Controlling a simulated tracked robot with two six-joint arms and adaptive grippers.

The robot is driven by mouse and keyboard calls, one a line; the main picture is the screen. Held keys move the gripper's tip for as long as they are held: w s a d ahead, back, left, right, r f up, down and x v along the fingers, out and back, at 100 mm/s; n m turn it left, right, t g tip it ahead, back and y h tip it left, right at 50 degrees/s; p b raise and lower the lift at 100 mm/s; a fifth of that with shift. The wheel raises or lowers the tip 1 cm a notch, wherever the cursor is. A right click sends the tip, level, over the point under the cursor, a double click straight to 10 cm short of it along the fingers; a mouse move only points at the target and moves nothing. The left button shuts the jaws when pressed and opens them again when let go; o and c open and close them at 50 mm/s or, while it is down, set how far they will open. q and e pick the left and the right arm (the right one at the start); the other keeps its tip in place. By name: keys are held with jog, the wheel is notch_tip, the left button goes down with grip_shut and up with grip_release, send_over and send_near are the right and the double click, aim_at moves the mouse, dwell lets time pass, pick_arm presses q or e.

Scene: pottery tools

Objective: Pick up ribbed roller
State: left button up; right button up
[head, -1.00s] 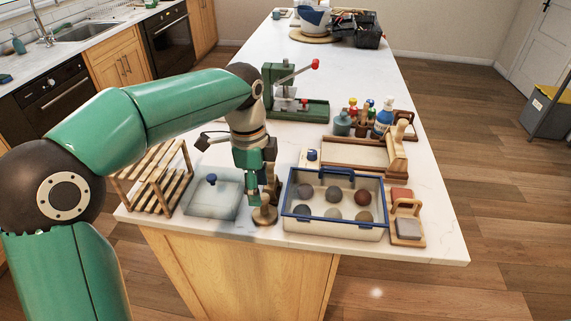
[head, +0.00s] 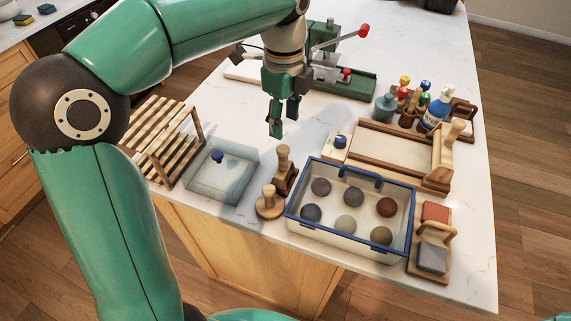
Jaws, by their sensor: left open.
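My left gripper (head: 283,121) is open and empty, pointing down above the white countertop. It is above and behind a wooden hand tool with an upright handle and a darker brown base (head: 284,172). A round-based wooden stamp (head: 269,203) with a knob handle stands just in front of that tool. A pale wooden roller-like piece (head: 447,146) is at the right end of a framed board. I cannot make out ribs on any of these, so I cannot tell for sure which is the ribbed roller. My right gripper is not in view.
A blue-rimmed bin (head: 345,242) with several clay balls stands right of the stamps. A lidded glass box (head: 222,178) and wooden rack (head: 163,137) are left. The framed board (head: 385,152), bottles (head: 434,113) and green press (head: 345,84) lie behind.

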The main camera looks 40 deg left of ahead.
aim_at(283, 148)
pick_arm(q)
notch_tip(283, 148, down, 5)
jog(key=shift+w+r, duration=0.1)
jog(key=f, duration=0.3)
jog(key=s+f, duration=0.1)
jog(key=f, duration=0.1)
jog(key=shift+w+f, duration=0.1)
jog(key=shift+f, duration=0.45)
grip_shut()
